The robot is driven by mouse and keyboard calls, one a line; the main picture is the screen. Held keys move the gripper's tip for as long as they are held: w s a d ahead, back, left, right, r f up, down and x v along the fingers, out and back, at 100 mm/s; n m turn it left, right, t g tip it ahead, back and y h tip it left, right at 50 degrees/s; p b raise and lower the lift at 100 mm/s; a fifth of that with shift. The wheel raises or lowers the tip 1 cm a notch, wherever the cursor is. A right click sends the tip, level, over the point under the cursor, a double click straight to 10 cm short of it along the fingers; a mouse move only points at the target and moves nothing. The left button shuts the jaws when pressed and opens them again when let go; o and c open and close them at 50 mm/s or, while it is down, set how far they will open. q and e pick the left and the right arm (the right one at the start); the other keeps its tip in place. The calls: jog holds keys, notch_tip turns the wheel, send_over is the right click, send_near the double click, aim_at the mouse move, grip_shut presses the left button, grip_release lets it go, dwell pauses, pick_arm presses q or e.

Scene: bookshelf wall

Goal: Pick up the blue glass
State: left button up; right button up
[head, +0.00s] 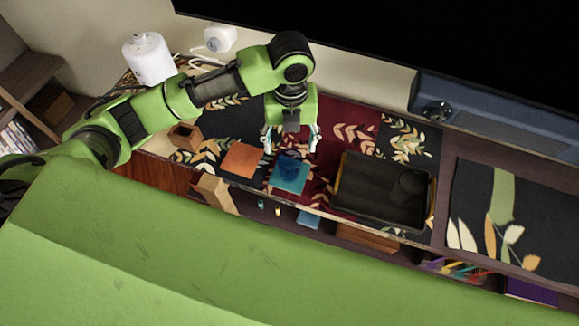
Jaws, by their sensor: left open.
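The blue glass (289,167) is small and dark blue. It stands on a teal square coaster (291,178) near the front edge of the shelf top. My left gripper (291,140) points down, open, just behind and above the glass as seen in the head view. Its fingers stand apart with nothing seen between them. I cannot tell the exact height gap between the fingertips and the glass. My right gripper is not in view.
An orange square coaster (241,160) lies left of the glass. A black tray (357,202) holding a dark round thing is to the right. A small wooden box (186,136) and a white cylinder (149,60) are at left. A blue-grey soundbar (490,115) lines the back right.

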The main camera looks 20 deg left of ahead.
pick_arm(q)
send_near(290, 167)
jog(key=shift+s+d+f, duration=0.2)
jog(key=shift+s+f, duration=0.3)
jog(key=shift+s+d+f, duration=0.15)
jog(key=shift+s+f, duration=0.3)
jog(key=shift+w+a+f+p, duration=0.1)
jog(key=shift+f+p, duration=0.25)
jog(key=shift+f, duration=0.95)
jog(key=shift+a+f+p, duration=0.1)
jog(key=shift+f+p, duration=0.2)
jog(key=shift+f, duration=1)
jog(key=c, duration=1.3)
